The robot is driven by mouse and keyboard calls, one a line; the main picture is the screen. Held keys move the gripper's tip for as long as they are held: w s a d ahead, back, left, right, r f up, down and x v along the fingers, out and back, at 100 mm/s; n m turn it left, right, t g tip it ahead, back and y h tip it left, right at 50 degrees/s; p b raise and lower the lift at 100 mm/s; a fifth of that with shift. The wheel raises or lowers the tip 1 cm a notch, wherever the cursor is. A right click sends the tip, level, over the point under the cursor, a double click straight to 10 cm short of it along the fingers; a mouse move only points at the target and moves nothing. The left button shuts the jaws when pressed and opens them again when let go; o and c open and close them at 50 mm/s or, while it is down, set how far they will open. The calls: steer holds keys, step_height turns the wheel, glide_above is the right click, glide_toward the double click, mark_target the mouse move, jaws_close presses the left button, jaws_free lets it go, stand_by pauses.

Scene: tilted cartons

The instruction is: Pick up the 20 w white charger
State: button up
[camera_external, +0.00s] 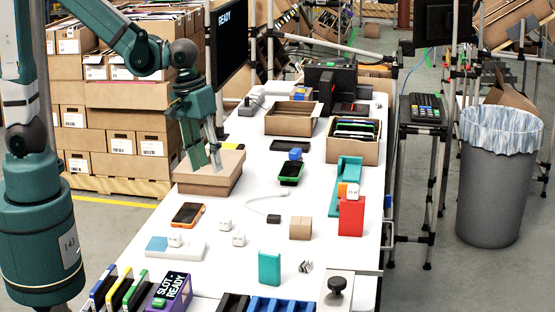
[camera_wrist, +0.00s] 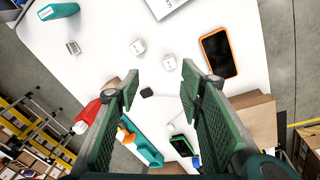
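Several small white charger cubes show; their wattage marks are too small to read, so I cannot tell which is 20 W. Two stand close together on the white table: one charger (camera_external: 224,225) and another charger (camera_external: 238,239). They also show in the wrist view as one cube (camera_wrist: 138,46) and a second cube (camera_wrist: 169,62), beyond my fingertips. A third charger (camera_external: 175,240) sits on a white pad, and a fourth white cube (camera_external: 352,190) is at the red box. My gripper (camera_external: 206,160) is open and empty, above the closed carton. In the wrist view its fingers (camera_wrist: 160,82) are wide apart.
The closed carton (camera_external: 209,175) is below my gripper. A small black block (camera_external: 273,219), a brown box (camera_external: 300,228), a teal box (camera_external: 269,268) and a red box (camera_external: 351,217) stand nearby. Free tabletop surrounds the two chargers.

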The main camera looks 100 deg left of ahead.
mark_target(224, 218)
steer(key=w+a+f+n, duration=0.1)
steer(key=f, duration=0.3)
steer(key=w+a+f+n+g+b, duration=0.1)
steer(key=a+f+n, duration=0.1)
steer(key=f, duration=0.2)
steer(key=w+a+f+n+g+b, duration=0.1)
steer(key=f+n, duration=0.1)
steer(key=f, duration=0.2)
steer(key=shift+a, duration=0.4)
steer(key=shift+f, duration=0.1)
steer(key=shift+f, duration=1.25)
steer(key=shift+d+f, duration=0.1)
steer(key=shift+f, duration=0.05)
steer(key=shift+d+f+b, duration=0.15)
steer(key=shift+f+b, duration=0.2)
steer(key=shift+f, duration=2.1)
steer(key=c, duration=1)
